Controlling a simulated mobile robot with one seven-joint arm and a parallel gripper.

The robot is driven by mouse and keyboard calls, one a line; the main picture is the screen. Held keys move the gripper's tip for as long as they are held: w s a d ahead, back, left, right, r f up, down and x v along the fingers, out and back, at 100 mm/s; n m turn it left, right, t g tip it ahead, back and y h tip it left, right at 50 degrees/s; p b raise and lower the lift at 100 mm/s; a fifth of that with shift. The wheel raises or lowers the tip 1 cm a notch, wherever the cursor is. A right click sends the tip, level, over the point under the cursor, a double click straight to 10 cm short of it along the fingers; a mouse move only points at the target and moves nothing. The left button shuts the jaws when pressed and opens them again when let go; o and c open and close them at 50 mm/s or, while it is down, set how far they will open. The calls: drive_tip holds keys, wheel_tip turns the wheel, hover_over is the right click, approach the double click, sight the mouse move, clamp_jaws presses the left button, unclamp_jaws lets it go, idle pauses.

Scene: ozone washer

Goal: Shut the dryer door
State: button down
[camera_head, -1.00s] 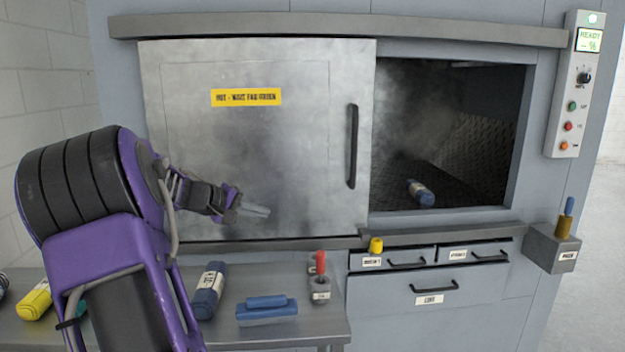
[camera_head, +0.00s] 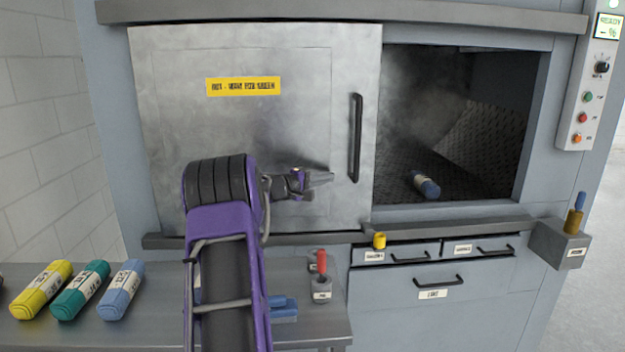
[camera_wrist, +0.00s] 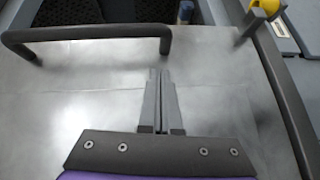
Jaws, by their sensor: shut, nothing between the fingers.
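The dryer door (camera_head: 245,140) is a grey metal sliding panel with a yellow label. It stands to the left, and the dryer opening (camera_head: 455,125) to its right is uncovered. Its black vertical handle (camera_head: 355,138) is near the door's right edge; in the wrist view the handle (camera_wrist: 85,33) runs across the upper left. My gripper (camera_head: 328,178) is shut and empty, in front of the door, left of the handle's lower end and apart from it. The wrist view shows its fingers (camera_wrist: 160,75) closed together, pointing toward the handle side.
A blue roll (camera_head: 425,185) lies inside the chamber. A ledge (camera_head: 450,230) with a yellow cap (camera_head: 379,240) runs below the opening. Rolled towels (camera_head: 80,290) and a red-handled tool (camera_head: 321,262) are on the bench. A control panel (camera_head: 590,95) is at right.

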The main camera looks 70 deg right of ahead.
sight(352, 177)
drive_tip(key=shift+s+d+f, duration=0.1)
drive_tip(key=shift+s+d, duration=0.25)
drive_tip(key=shift+s, duration=0.35)
drive_tip(key=shift+s+d+f, duration=0.1)
drive_tip(key=shift+s+d, duration=0.25)
drive_tip(key=shift+s, duration=0.35)
drive_tip(key=shift+s+d+f, duration=0.1)
drive_tip(key=shift+s+d, duration=0.25)
drive_tip(key=shift+s, duration=0.35)
